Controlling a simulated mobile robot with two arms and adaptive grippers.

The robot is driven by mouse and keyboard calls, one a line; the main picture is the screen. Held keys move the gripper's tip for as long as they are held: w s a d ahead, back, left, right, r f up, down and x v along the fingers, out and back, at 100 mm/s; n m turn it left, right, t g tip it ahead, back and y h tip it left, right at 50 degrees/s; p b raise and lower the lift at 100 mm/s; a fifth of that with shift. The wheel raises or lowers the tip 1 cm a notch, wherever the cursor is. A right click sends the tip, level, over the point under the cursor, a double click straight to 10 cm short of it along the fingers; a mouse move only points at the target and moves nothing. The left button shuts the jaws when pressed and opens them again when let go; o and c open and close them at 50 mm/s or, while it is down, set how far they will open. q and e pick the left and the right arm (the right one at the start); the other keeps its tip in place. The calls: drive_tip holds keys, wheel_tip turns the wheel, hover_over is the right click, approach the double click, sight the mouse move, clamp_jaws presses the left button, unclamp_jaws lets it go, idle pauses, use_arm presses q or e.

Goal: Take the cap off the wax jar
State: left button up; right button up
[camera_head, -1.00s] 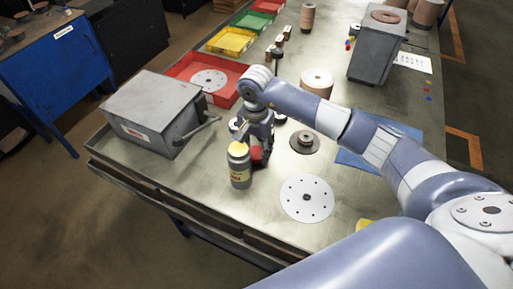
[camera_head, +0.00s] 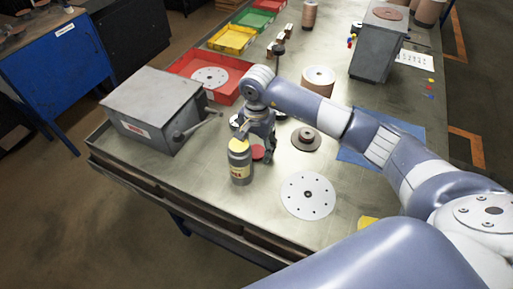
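The wax jar (camera_head: 240,171) is a grey jar with a label. It stands upright near the table's front edge, left of the white disc. Its yellow cap (camera_head: 238,146) is on top. My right gripper (camera_head: 254,144) points down just behind and to the right of the jar, close to the cap. Its fingers look spread, with nothing held between them. I cannot tell whether a finger touches the cap. A red round thing (camera_head: 257,152) shows between the jar and the gripper, partly hidden. My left gripper is out of view.
A grey metal box (camera_head: 155,105) with a side lever stands to the left. A red tray (camera_head: 222,91) holds a disc behind it. A white disc (camera_head: 307,195) and a brown disc (camera_head: 306,138) lie to the right. Bare table lies in front of the jar.

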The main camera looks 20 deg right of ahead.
sight(256, 151)
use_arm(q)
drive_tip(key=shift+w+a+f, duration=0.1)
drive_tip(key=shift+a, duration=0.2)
use_arm(e)
drive_tip(key=shift+s+d+f, duration=0.1)
drive_tip(key=shift+s+f, duration=0.25)
drive_tip(key=shift+f, duration=0.3)
drive_tip(key=shift+r+p, duration=0.45)
drive_tip(key=shift+p, duration=0.1)
drive_tip(key=shift+w+r+p, duration=0.1)
drive_tip(key=shift+r+p, duration=0.25)
drive_tip(key=shift+p, duration=0.15)
drive_tip(key=shift+w+r+b, duration=0.25)
drive_tip(key=shift+r+b, duration=0.35)
drive_tip(key=shift+b, duration=0.25)
use_arm(q)
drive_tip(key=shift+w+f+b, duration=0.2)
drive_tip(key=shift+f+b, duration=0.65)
drive_tip(key=shift+b, duration=0.2)
use_arm(e)
wheel_tip(256, 151, up, 11)
